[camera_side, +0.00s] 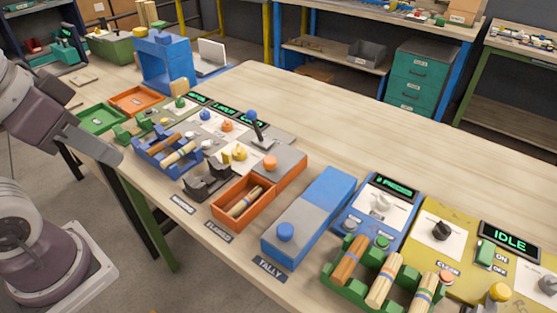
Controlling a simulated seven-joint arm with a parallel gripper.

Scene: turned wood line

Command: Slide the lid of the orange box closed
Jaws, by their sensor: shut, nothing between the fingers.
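The orange box (219,212) stands in the middle of the bench. Its near half is open, and a few turned wood pieces (243,203) lie inside. Its grey lid (286,158) with an orange knob (270,162) sits over the far half.
A blue box (337,190) with a grey lid and blue knob stands right of the orange box. A dark cradle (208,182), a blue rack (150,153) of wood pieces and a black lever (257,132) are close on the other sides. The bench behind is clear.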

